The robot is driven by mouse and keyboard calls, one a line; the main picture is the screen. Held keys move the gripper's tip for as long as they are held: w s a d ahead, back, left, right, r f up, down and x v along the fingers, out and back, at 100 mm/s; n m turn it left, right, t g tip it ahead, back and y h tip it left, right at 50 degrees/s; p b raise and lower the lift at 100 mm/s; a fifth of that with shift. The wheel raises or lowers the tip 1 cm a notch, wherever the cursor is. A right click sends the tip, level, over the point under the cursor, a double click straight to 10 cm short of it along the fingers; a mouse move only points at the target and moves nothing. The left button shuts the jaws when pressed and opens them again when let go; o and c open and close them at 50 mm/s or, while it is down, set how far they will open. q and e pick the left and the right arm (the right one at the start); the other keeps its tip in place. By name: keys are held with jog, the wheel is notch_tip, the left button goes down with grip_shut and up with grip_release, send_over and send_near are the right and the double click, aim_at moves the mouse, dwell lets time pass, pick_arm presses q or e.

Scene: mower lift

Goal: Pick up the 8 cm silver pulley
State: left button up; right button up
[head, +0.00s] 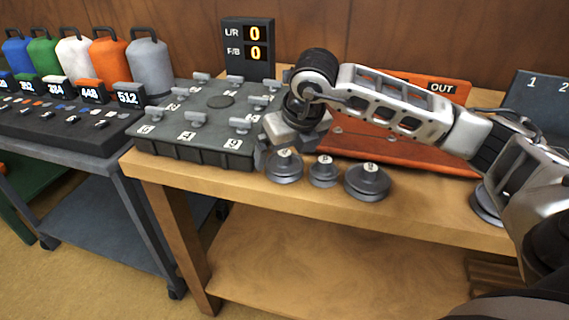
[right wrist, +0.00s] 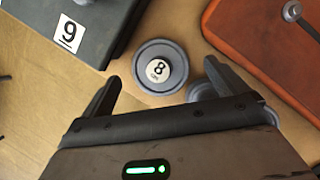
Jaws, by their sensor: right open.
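The silver pulley marked 8 (right wrist: 160,68) shows in the right wrist view as a round grey disc with a white label. It lies on the wooden bench. In the head view it is the leftmost of three pulleys (head: 285,170), partly under my right gripper (head: 282,143). My right gripper (right wrist: 161,76) is open and points down, with its fingers spread to either side of the pulley in the wrist view. I cannot tell the height between fingers and pulley. My left gripper is not in view.
A middle pulley (head: 324,174) and a wider right pulley (head: 367,184) stand close by on the bench (head: 430,203). A dark numbered block (head: 190,135) stands to the left, an orange OUT tray (head: 410,152) behind. A display (head: 248,50) reads 0 and 0.

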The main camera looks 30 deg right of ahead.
jog(key=shift+x, duration=1.4)
jog(key=shift+w, duration=0.1)
jog(key=c, duration=1.3)
jog(key=shift+o, duration=0.2)
jog(key=shift+r, duration=0.1)
jog(key=shift+r, duration=0.15)
